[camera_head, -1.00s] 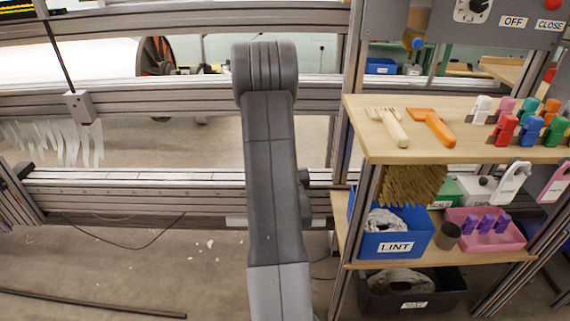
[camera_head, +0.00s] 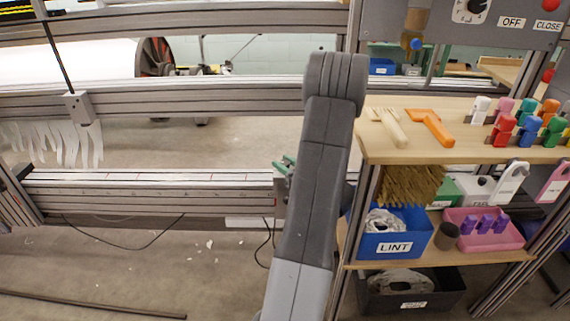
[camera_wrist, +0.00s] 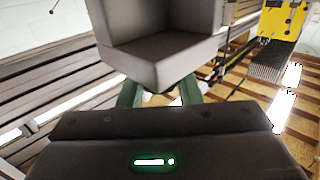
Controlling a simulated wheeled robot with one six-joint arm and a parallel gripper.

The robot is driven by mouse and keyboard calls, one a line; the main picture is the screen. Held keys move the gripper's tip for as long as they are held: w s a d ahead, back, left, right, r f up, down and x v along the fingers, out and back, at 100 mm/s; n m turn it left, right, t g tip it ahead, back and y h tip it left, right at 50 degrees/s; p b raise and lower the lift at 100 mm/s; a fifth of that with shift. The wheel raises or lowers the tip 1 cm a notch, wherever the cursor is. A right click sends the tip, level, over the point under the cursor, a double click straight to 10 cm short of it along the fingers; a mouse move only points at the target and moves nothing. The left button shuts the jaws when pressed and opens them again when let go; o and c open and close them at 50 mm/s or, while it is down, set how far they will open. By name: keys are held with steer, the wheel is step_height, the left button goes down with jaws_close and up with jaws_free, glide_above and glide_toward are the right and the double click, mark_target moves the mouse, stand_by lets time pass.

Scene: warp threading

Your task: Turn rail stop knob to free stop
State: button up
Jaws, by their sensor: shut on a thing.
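In the wrist view a large grey block (camera_wrist: 160,60), seemingly the rail stop's body, fills the upper middle, close to the camera. My gripper (camera_wrist: 158,93) has its two green fingers reaching up to it, one on each side. The fingers are shut on a part hidden under the block, which seems to be the rail stop knob; its angle cannot be read. In the head view the lower rail (camera_head: 150,193) runs to the right. A green and grey part (camera_head: 284,168) shows at its right end, beside my arm, which hides the rest.
A blue lint bin (camera_head: 395,246) and a pink tray (camera_head: 505,236) are below. White threads (camera_head: 50,143) hang at left. The floor in front of the rail is mostly clear.

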mark_target(285, 163)
steer(key=shift+g+y, duration=0.3)
steer(key=shift+g, duration=0.1)
steer(key=shift+n, duration=0.3)
steer(key=o, duration=1)
steer(key=shift+c, duration=0.2)
step_height(285, 163, up, 10)
steer(key=p, duration=0.4)
